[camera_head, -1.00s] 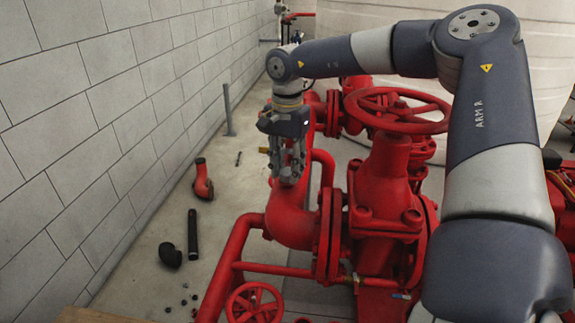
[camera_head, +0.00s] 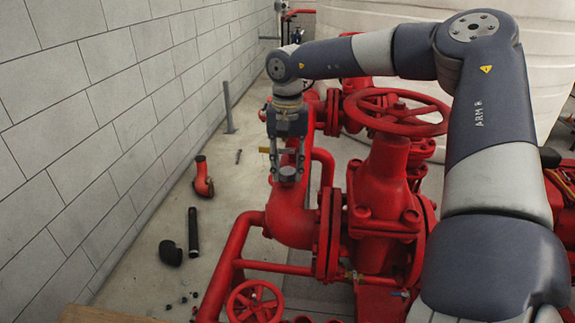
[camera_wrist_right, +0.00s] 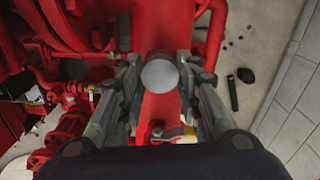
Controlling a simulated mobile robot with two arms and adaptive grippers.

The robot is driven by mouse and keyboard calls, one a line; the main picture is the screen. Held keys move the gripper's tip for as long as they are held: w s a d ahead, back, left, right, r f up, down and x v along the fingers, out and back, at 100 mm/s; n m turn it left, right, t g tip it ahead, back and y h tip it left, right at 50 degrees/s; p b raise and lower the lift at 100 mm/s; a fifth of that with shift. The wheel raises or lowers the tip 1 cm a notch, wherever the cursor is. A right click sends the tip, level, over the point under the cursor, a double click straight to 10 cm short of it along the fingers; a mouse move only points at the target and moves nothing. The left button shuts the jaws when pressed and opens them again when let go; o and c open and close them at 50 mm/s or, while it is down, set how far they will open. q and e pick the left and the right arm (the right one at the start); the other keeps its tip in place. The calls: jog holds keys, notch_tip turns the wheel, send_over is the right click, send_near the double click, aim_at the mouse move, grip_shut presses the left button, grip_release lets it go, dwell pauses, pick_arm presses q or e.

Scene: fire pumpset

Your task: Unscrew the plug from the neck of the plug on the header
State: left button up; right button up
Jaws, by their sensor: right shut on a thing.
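The plug (camera_head: 288,173) is a round grey metal cap on top of the red header pipe (camera_head: 290,217). In the right wrist view the plug (camera_wrist_right: 160,75) shows as a light grey disc between the fingertips. My right gripper (camera_head: 289,175) points down from above and is shut on the plug, with one finger on each side; it also shows in the right wrist view (camera_wrist_right: 160,72). The neck below the plug is mostly hidden by the fingers and the plug. My left gripper is not in view.
A red valve with a large handwheel (camera_head: 397,112) stands just right of the header. A smaller handwheel (camera_head: 254,303) is below. Loose pipe pieces, including a black pipe (camera_head: 193,233), lie on the floor at left, beside the block wall (camera_head: 90,120).

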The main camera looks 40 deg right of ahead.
jog(key=n, duration=0.3)
jog(key=shift+n, duration=0.4)
jog(key=n, duration=0.3)
jog(key=shift+p, duration=0.35)
jog(key=shift+r+p, duration=1.65)
jog(key=shift+r, duration=0.9)
jog(key=shift+a, duration=0.1)
